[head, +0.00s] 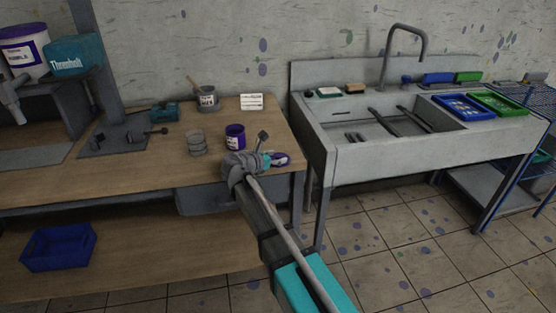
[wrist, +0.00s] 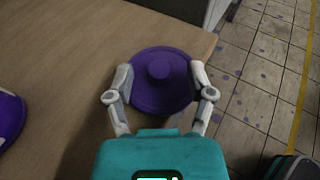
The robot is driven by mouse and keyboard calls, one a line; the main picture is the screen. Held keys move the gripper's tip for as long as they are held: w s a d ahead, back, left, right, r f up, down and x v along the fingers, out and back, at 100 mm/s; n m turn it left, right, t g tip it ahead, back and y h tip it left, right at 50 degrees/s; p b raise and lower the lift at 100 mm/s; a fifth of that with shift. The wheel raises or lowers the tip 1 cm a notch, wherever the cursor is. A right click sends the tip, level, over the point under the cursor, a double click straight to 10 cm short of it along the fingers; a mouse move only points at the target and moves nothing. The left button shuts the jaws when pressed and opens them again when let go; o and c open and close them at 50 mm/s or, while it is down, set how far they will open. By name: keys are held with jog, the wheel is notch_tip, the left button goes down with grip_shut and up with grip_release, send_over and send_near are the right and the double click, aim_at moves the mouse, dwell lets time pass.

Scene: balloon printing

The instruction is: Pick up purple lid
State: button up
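The round purple lid (wrist: 160,80), with a raised knob in its middle, shows between the fingers in the wrist view. In the head view the lid (head: 281,159) is near the table's right end, partly hidden by my gripper (head: 262,152). In the wrist view my gripper (wrist: 161,80) has one finger on each side of the lid, with the tips at its rim. The fingers are spread about as wide as the lid. I cannot tell whether they press on it or whether the lid rests on the table.
A purple tub (head: 235,137) with a white label stands on the wooden table (head: 200,170), left of the lid. Grey stacked rings (head: 197,143) and a small pot (head: 207,98) stand farther left.

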jog(key=c, duration=0.7)
jog(key=shift+r, duration=0.15)
notch_tip(320, 180, up, 2)
jog(key=shift+p, duration=1.15)
jog(key=shift+s+a+r+p, duration=1.05)
jog(key=shift+s+r+p, duration=0.75)
jog(key=shift+s, duration=0.3)
jog(key=shift+s+a+r+p, duration=1)
jog(key=shift+s+r+p, duration=0.75)
jog(key=shift+s, duration=0.35)
jog(key=shift+s+a+r+p, duration=1.05)
jog(key=shift+s+r+p, duration=0.75)
jog(key=shift+s, duration=0.3)
